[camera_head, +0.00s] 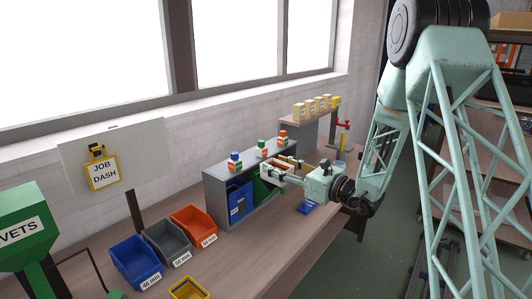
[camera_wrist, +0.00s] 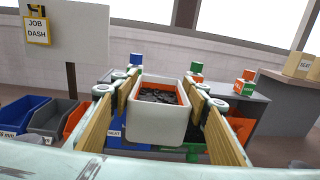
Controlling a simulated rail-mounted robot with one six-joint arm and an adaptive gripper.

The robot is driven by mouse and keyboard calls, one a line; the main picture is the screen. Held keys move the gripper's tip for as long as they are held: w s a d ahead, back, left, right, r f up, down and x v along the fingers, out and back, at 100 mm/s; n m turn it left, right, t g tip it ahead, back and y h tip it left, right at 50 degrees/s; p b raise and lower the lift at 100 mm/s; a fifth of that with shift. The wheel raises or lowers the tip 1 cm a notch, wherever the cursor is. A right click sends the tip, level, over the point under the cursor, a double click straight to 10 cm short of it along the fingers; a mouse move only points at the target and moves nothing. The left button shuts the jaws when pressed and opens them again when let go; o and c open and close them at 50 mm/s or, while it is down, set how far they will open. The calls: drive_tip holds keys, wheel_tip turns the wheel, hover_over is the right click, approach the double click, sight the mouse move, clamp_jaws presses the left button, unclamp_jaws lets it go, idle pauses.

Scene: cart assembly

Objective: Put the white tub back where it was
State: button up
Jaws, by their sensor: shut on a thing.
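The white tub (camera_wrist: 157,128) is in the middle of the wrist view, with an orange inner rim and dark loose contents. My gripper (camera_wrist: 160,98) has its two tan-padded fingers on either side of the tub and is shut on it. The tub looks roughly upright. In the head view my gripper (camera_head: 272,171) is at the right part of the grey shelf unit (camera_head: 240,211), near its top. The tub hides part of the shelf in the wrist view.
Small coloured blocks (camera_head: 235,160) stand on the shelf top; blue (camera_head: 239,199) and green bins sit inside it. Blue (camera_head: 135,262), grey (camera_head: 168,240) and orange bins (camera_head: 194,225) stand left. A blue item (camera_head: 307,207) lies on the bench. Tan boxes (camera_head: 318,104) stand on a raised shelf behind.

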drive_tip(key=s+d+f+m+t+h, duration=0.15)
drive_tip(key=s+d+f, duration=0.25)
drive_tip(key=d+f, duration=0.45)
drive_tip(key=s+d+f+m+t+h, duration=0.15)
drive_tip(key=s+d+f, duration=0.25)
drive_tip(key=d+f, duration=0.4)
drive_tip(key=s+d+f+m+t+h, duration=0.1)
drive_tip(key=s+d+f+h, duration=0.1)
drive_tip(key=s+d+f, duration=0.6)
drive_tip(key=w+a+f+b, duration=0.2)
drive_tip(key=w+f+b, duration=0.1)
drive_tip(key=f+b, duration=0.7)
drive_tip(key=shift+w+f+y, duration=0.3)
drive_tip(key=shift+f+y, duration=0.1)
drive_tip(key=shift+f, duration=0.5)
drive_tip(key=shift+s+d, duration=0.1)
drive_tip(key=shift+s, duration=0.05)
